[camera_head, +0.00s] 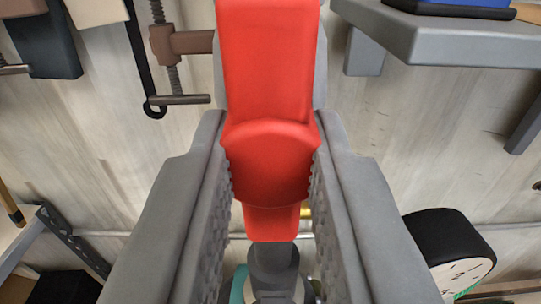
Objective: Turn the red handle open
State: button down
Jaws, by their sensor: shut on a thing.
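The red handle (268,70) fills the upper middle of the head camera view, a long lever that ends in a rounded lower part. My gripper (272,170) comes up from the bottom of the picture, with one grey finger on each side of the handle. Its ridged inner pads press on the rounded red part, so it is shut on the handle. Below the red part a dark grey stem (272,262) shows between the fingers. What the handle is fixed to is mostly hidden by the handle and my fingers.
A pale wall lies behind. A grey shelf (450,38) juts in at the upper right. A clamp (180,45) hangs at the upper left. A round black-rimmed thing (445,240) stands at the lower right, and a table edge (40,225) shows at the lower left.

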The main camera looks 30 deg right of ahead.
jog(key=shift+f, duration=0.1)
jog(key=c, duration=1.3)
grip_release()
jog(key=shift+r, duration=5.05)
